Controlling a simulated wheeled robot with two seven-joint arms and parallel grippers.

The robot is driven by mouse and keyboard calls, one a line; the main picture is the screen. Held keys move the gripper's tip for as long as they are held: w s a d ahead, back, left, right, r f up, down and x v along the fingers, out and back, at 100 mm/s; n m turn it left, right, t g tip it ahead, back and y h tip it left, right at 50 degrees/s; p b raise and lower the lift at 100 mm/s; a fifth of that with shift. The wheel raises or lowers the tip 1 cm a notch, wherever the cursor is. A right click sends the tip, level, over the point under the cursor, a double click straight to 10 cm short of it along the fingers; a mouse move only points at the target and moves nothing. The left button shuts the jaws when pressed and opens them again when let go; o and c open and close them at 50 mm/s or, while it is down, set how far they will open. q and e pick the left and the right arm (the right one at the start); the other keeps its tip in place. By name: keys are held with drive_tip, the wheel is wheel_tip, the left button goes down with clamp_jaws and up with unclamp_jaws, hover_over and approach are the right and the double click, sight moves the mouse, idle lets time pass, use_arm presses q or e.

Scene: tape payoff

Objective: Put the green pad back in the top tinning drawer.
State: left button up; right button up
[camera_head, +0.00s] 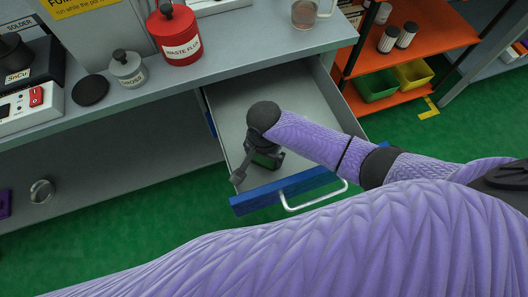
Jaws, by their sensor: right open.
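The top drawer (226,115) under the bench is pulled open, with a grey inside and a blue front (262,197) with a metal handle. My right gripper (258,168) reaches down into it near the front, with its dark fingers spread apart. A small dark green patch, which looks like the green pad (264,160), shows between and under the fingers. The gripper hides most of it, and I cannot tell whether it rests on the drawer floor. My left gripper is not in view.
On the bench stand a red waste flux can (181,38), a small grey lidded pot (127,68) and a black disc (91,91). An orange shelf (425,42) with green (376,84) and yellow (413,74) bins stands right of the drawer. The drawer's rear floor is bare.

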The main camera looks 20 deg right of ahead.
use_arm(q)
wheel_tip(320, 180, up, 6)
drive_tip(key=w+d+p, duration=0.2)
drive_tip(key=p, duration=0.4)
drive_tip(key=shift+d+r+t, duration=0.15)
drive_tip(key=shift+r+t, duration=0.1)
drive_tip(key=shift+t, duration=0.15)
use_arm(e)
wheel_tip(320, 180, up, 12)
